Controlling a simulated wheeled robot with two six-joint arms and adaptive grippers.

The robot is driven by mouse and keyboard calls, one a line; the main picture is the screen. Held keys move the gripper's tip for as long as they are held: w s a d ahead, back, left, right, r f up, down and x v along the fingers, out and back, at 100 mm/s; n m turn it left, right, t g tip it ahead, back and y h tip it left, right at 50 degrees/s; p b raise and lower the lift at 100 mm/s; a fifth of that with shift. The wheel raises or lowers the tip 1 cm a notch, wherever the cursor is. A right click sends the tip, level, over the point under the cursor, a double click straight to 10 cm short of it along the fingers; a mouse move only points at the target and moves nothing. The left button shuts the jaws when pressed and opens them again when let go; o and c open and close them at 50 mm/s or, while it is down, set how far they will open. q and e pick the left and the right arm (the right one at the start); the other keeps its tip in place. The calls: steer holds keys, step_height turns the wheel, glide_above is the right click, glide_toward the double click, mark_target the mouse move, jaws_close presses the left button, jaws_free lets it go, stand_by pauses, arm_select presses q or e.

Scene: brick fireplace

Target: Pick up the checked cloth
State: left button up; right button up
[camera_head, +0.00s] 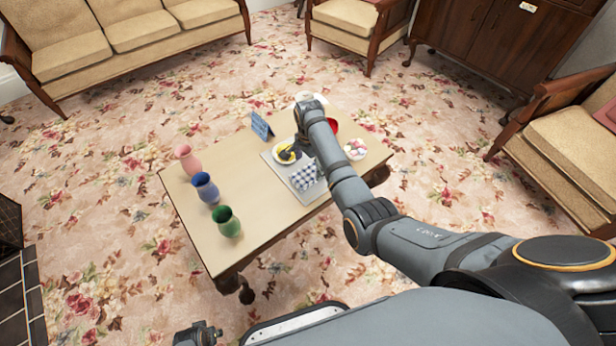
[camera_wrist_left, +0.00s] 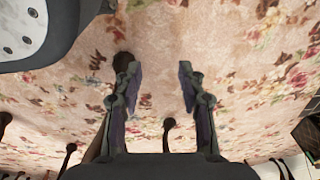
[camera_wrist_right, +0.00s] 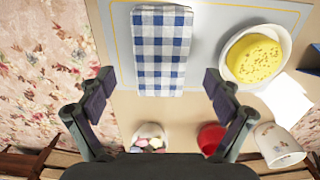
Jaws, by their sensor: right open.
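The checked cloth (camera_wrist_right: 162,52) is blue and white, folded into a strip on a grey mat (camera_wrist_right: 115,35). In the head view the cloth (camera_head: 307,179) shows at the mat's near side. My right gripper (camera_wrist_right: 159,82) is open and empty above the table, with the cloth between its fingers in the picture; the height gap is hard to judge. In the head view my right arm partly hides the mat. My left gripper (camera_wrist_left: 160,76) is open and empty over the carpet, away from the table; part of it shows at the bottom of the head view (camera_head: 198,334).
Beside the cloth stands a white bowl with a yellow thing (camera_wrist_right: 257,60). A red bowl (camera_wrist_right: 210,137), a bowl of sweets (camera_wrist_right: 150,138) and a white mug (camera_wrist_right: 279,145) are close. Pink (camera_head: 187,160), blue (camera_head: 206,187) and green (camera_head: 227,221) vases line the table's left side.

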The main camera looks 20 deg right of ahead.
mark_target(308, 173)
step_height(308, 173, down, 4)
steer(key=shift+a+f+b, duration=0.1)
steer(key=shift+b, duration=0.6)
steer(key=shift+f, duration=0.2)
arm_select(q)
steer(key=w+r, duration=0.1)
steer(key=r, duration=0.1)
steer(key=w+d+r, duration=0.1)
steer(key=w+r, duration=0.1)
steer(key=shift+d, duration=0.2)
arm_select(e)
steer(key=c, duration=1.2)
